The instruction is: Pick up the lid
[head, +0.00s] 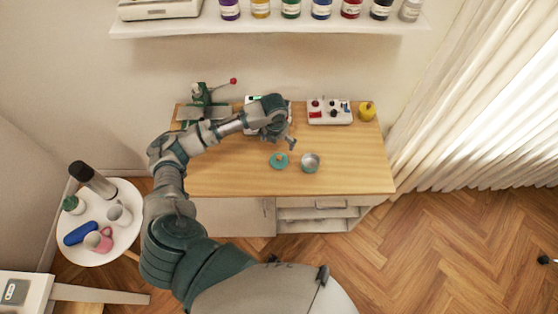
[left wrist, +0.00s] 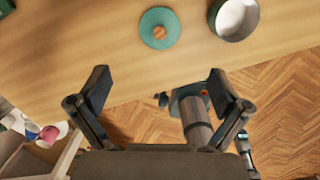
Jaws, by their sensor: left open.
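The lid (head: 278,161) is a round teal disc with a small orange-brown knob, lying flat on the wooden table (head: 350,178). In the left wrist view the lid (left wrist: 160,28) is at the top middle and the pot (left wrist: 234,18) at the top right. My left gripper (head: 291,143) is above the table, close to the lid and apart from it. In the left wrist view its fingers (left wrist: 158,88) are spread wide with nothing between them. My right gripper is not seen.
A white box with red and dark parts (head: 330,111) and a yellow object (head: 367,111) stand at the table's back right. A green device (head: 205,104) is at the back left. A round white side table (head: 97,228) holds cups and bottles. The table's right front is clear.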

